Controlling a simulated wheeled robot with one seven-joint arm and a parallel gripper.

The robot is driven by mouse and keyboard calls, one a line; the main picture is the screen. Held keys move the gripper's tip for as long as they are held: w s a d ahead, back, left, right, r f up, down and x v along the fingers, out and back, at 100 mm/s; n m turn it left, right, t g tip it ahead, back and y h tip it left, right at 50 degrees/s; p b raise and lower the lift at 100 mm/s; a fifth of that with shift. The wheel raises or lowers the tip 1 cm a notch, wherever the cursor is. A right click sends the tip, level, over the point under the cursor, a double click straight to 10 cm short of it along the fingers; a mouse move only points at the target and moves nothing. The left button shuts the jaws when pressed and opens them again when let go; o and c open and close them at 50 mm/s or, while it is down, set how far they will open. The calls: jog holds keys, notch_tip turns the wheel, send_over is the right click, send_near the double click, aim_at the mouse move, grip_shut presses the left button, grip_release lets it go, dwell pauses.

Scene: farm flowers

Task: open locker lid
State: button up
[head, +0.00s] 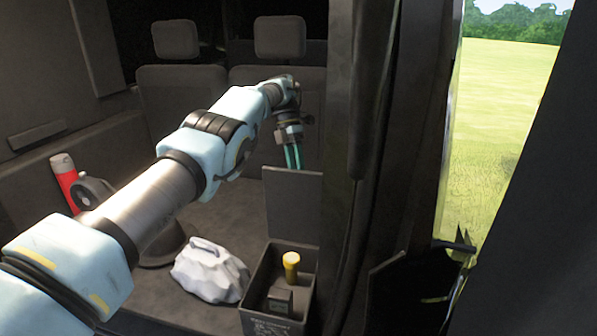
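The locker (250,316) is a dark grey box on the vehicle floor at the bottom centre of the head view. Its flat lid (293,207) stands upright at the box's back edge, so the box is open at the top. My gripper (293,167) points down, with its teal fingertips at or just above the lid's top edge in the picture. I cannot tell whether they touch the lid. The fingers are close together, and nothing shows between them. Their exact gap is too small to judge.
Inside the locker are a yellow-topped item (291,266) and a small grey block (279,299). A whitish lumpy bag (208,271) lies to its left. Seats (181,105) are behind; a door pillar (385,130) is on the right.

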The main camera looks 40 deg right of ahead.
jog(key=o, duration=0.5)
jog(key=shift+w+a+f, duration=0.15)
jog(key=shift+w+a, duration=0.1)
jog(key=shift+w, duration=0.15)
jog(key=shift+c, duration=0.2)
jog(key=shift+s+d, duration=0.1)
jog(key=shift+s, duration=0.15)
